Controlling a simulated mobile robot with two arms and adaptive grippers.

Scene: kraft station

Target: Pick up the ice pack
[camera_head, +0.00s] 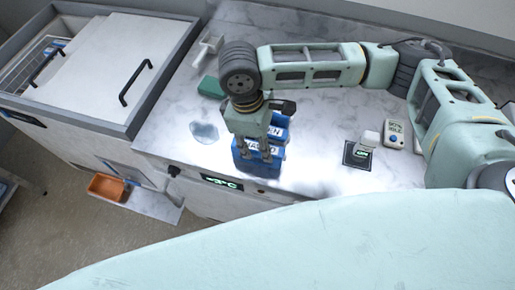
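Blue packs with white lettering (274,134) stand at the front edge of the marble counter. Which of them is the ice pack I cannot tell for sure. My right gripper (253,154) points down at them, its two fingers apart and overlapping the blue surface. The gripper hides part of the packs, and I cannot tell whether the fingers press on one. A flat, pale blue, glossy patch (204,132) lies on the counter to the left of the gripper. My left gripper is not in view.
A green block (210,87) and a white item (208,46) lie behind. A dark square device (357,155) and a white handheld device (394,134) are at right. A chest with a handled lid (105,65) adjoins at left. An orange bin (106,187) is below.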

